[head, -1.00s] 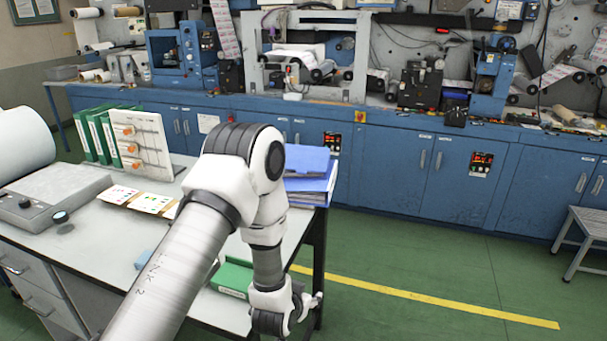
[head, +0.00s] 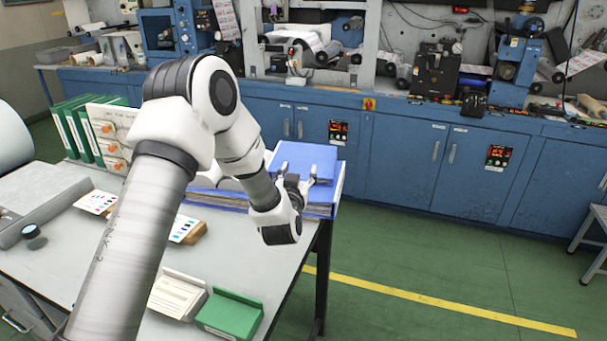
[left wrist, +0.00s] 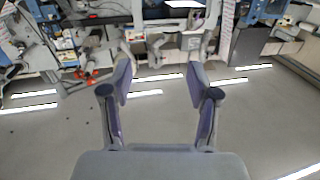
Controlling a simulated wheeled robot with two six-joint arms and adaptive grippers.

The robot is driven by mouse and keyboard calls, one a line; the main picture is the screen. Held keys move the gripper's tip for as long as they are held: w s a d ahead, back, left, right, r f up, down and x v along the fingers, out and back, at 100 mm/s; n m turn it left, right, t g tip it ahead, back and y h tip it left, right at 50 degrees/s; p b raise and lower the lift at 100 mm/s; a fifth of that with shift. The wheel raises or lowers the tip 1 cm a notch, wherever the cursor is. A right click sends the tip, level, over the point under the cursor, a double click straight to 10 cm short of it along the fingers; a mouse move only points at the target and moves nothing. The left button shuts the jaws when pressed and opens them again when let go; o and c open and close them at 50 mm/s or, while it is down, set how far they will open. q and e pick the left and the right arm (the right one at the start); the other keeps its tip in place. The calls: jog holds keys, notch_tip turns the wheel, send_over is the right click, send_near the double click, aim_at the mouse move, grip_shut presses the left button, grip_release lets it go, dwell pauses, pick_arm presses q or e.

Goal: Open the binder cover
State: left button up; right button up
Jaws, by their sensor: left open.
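Blue binders (head: 302,158) lie in a stack at the back right corner of the table, the upper one with its cover shut. Green binders (head: 72,134) stand upright at the back left. My left gripper (head: 303,176) is in front of the blue stack, its fingers overlapping the upper binder in the head view; I cannot tell whether they touch it. In the left wrist view my left gripper (left wrist: 160,84) is open, with nothing between its fingers and only floor and distant equipment beyond. No binder shows in that view. My right gripper is not in view.
The table (head: 120,262) also holds a green tray (head: 230,314), a card holder (head: 178,297) and colour sample cards (head: 95,202). Blue cabinets (head: 405,168) run along the back.

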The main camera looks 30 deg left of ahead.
pick_arm(q)
notch_tip(320, 180, down, 7)
jog(key=w, duration=0.1)
jog(key=w+p, duration=0.1)
jog(key=a, duration=0.1)
jog(key=shift+w+r+p, duration=0.35)
jog(key=shift+w+r, duration=0.05)
jog(key=x, duration=0.3)
jog(key=shift+w+a+f, duration=0.2)
jog(key=shift+w+f, duration=0.1)
jog(key=shift+f, duration=0.1)
jog(key=shift+d+r, duration=0.1)
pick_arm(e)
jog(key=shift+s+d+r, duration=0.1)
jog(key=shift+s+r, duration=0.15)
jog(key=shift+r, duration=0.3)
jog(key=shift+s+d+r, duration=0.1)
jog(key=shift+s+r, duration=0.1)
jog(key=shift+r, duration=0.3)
pick_arm(q)
grip_shut()
